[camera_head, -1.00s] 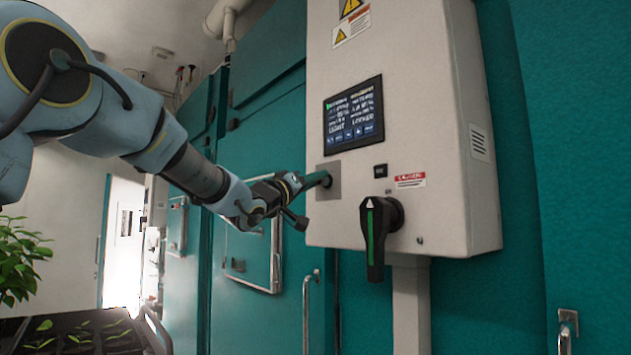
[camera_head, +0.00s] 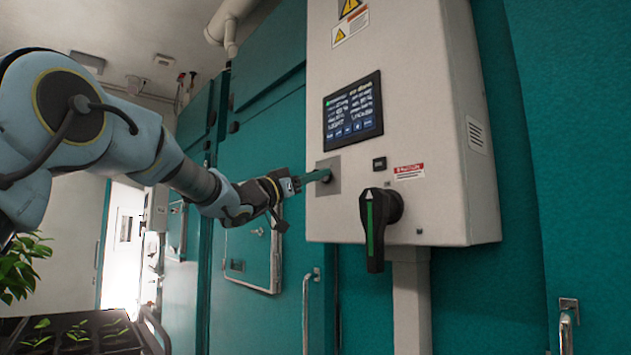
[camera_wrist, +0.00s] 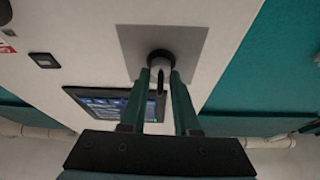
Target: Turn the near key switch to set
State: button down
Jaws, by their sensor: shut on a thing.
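The key switch (camera_wrist: 161,60) sits on a square grey metal plate (camera_head: 333,164) at the lower left of the white control box (camera_head: 420,110). My gripper (camera_head: 324,176) reaches in from the left with its green fingers at the plate. In the wrist view its two fingers (camera_wrist: 160,78) stand on either side of the dark key, and the gripper is shut on it. The fingers hide most of the key in the head view. I cannot read any position marks around the switch.
A black rotary handle with a green stripe (camera_head: 375,232) juts out right of and below the plate. A display screen (camera_head: 353,113) is above it. A door handle (camera_head: 307,312) and a tray of seedlings (camera_head: 85,335) are lower down.

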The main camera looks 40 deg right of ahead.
jog(key=m+g, duration=0.1)
jog(key=m, duration=0.2)
jog(key=m+g+y, duration=0.1)
jog(key=m+g, duration=0.1)
jog(key=m, duration=0.2)
jog(key=shift+g, duration=0.3)
jog(key=shift+m+y, duration=0.3)
jog(key=shift+m, duration=0.1)
jog(key=c, duration=1)
grip_release()
jog(key=b+v, duration=0.4)
jog(key=v, duration=0.6)
jog(key=shift+w+a+f+b, duration=0.15)
jog(key=shift+a+b, duration=0.2)
